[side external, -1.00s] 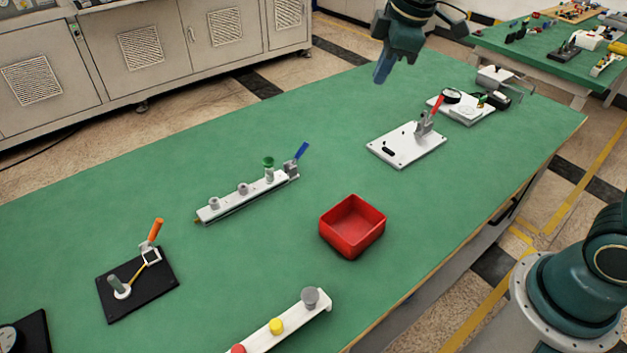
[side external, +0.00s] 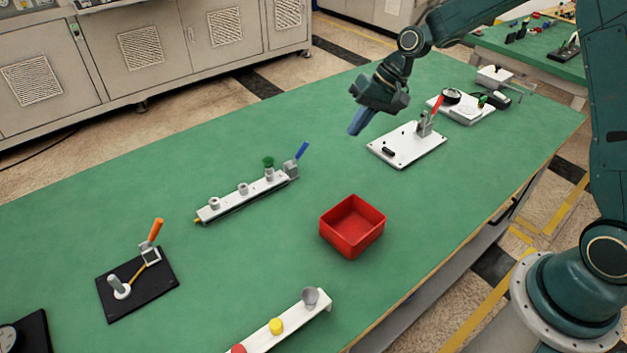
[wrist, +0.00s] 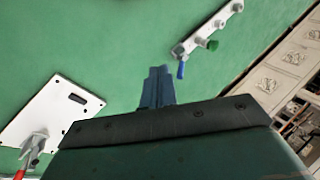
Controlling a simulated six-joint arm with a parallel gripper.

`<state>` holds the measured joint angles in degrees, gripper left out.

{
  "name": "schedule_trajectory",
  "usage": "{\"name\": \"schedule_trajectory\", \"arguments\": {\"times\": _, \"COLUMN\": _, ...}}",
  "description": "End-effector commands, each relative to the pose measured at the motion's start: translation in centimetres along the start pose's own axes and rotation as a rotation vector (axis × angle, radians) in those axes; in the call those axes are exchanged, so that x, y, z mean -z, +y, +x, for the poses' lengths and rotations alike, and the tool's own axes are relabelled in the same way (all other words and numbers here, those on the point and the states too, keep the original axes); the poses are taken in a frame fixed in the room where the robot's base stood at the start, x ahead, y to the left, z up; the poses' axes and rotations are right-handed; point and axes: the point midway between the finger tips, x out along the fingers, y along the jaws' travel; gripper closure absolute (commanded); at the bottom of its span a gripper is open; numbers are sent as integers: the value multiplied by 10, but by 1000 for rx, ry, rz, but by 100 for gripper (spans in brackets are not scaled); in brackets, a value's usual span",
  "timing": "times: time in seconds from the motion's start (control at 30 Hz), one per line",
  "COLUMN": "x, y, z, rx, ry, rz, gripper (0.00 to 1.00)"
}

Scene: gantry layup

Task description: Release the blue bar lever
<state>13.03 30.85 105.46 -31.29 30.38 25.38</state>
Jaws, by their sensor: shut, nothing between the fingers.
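The blue bar lever (side external: 303,150) stands tilted up at the right end of a white bar fixture (side external: 228,203) in the side view. In the wrist view the blue lever (wrist: 181,69) shows near the end of the white bar (wrist: 222,24), beside a green knob (wrist: 212,44). My gripper (side external: 355,130) is above the table, to the right of the blue lever and apart from it. Its fingers (wrist: 157,70) are together and empty in the wrist view.
A white plate with a red-handled clamp (side external: 407,146) lies right of my gripper. A red bin (side external: 352,226) stands in front. A black plate with an orange-handled clamp (side external: 137,285) is at left. A white rail with coloured knobs (side external: 292,316) lies at the front. Green table between is clear.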

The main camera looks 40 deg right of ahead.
Motion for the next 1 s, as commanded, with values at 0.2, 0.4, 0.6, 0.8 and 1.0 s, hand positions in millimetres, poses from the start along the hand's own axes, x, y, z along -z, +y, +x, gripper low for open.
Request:
{"name": "schedule_trajectory", "arguments": {"times": 0.2, "x": 2, "y": 18, "z": 26, "rx": 117, "ry": -48, "rz": 356, "gripper": 100}}
{"name": "schedule_trajectory", "arguments": {"times": 0.4, "x": 2, "y": 31, "z": 45, "rx": 225, "ry": -116, "rz": 692, "gripper": 100}}
{"name": "schedule_trajectory", "arguments": {"times": 0.6, "x": 2, "y": 44, "z": 59, "rx": 333, "ry": -210, "rz": 1037, "gripper": 100}}
{"name": "schedule_trajectory", "arguments": {"times": 0.8, "x": 3, "y": 58, "z": 68, "rx": 439, "ry": -335, "rz": 1386, "gripper": 100}}
{"name": "schedule_trajectory", "arguments": {"times": 1.0, "x": 4, "y": 72, "z": 73, "rx": 539, "ry": -499, "rz": 1733, "gripper": 100}}
